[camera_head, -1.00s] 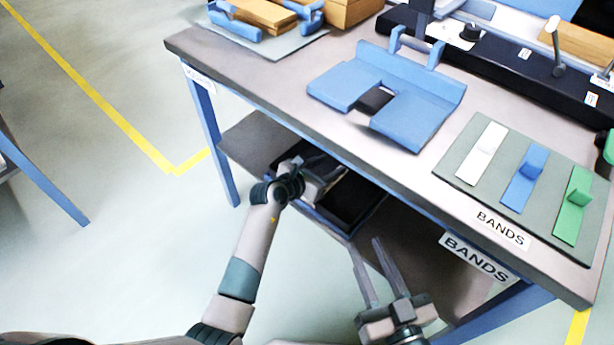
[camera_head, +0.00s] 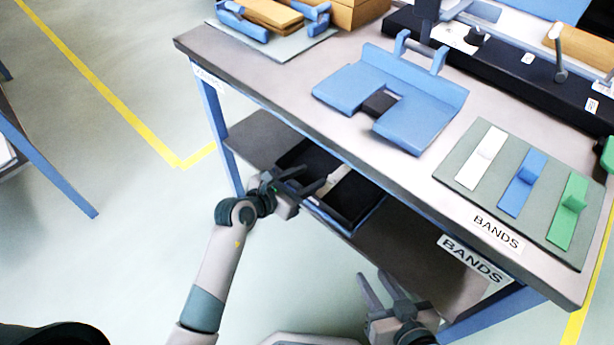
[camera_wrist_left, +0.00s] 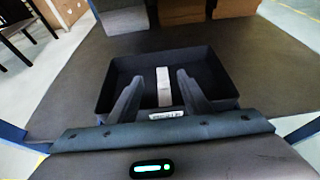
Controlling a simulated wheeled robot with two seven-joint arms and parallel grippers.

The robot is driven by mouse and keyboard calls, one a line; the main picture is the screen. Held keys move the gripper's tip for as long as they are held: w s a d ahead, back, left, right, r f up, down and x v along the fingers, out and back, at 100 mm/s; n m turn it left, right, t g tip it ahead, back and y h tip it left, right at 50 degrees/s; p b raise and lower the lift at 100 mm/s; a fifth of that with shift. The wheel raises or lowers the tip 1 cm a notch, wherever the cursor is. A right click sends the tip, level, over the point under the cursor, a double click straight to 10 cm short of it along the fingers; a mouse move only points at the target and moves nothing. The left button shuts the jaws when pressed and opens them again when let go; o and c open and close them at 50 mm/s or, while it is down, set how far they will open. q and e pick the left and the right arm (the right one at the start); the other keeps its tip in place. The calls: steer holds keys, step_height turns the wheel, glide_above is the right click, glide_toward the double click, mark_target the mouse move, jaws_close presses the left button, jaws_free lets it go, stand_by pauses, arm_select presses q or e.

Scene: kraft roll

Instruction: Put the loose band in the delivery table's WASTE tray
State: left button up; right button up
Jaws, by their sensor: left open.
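A dark open tray (camera_head: 352,222) stands on the lower shelf under the table; it also shows in the left wrist view (camera_wrist_left: 222,66). A pale whitish strip (camera_wrist_left: 163,88), which looks like a band, lies in the tray in the left wrist view, between the two fingers. Part of this strip shows in the head view (camera_head: 332,180). My left gripper (camera_head: 308,186) is open at the tray's near side, its fingers pointing in over it. I cannot tell whether they touch the strip. A small label on the tray is unreadable. My right gripper (camera_head: 381,289) is open and empty, in front of the table.
The tabletop (camera_head: 290,85) overhangs the shelf (camera_head: 405,240). On top are a blue notched fixture (camera_head: 345,88) and a grey board (camera_head: 462,140) with white, blue and green bands, labelled BANDS. A blue table leg (camera_head: 222,140) stands left of the tray.

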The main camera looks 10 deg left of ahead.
stand_by(0.4)
arm_select(q)
steer(key=s+r+n+t+h, duration=0.3)
steer(key=s+r+n+t, duration=0.2)
steer(key=r+n, duration=0.4)
steer(key=s+a+r+n+t+y, duration=0.4)
steer(key=a+r+n+y, duration=0.15)
steer(key=n, duration=0.65)
steer(key=s+a+f+n+g+y, duration=0.4)
steer(key=f+n, duration=0.3)
steer(key=n, duration=0.5)
steer(key=s+d+f+n+g+h, duration=0.1)
steer(key=s+d+f+n+g, duration=0.1)
steer(key=s, duration=0.4)
steer(key=s+d+f+n+g+h, duration=0.2)
steer(key=s+d+f+n+g, duration=0.1)
steer(key=s+f+n, duration=0.2)
steer(key=shift+s+f+n, duration=0.3)
steer(key=shift+s+f, duration=0.1)
steer(key=shift+s, duration=0.3)
steer(key=shift+f, duration=0.1)
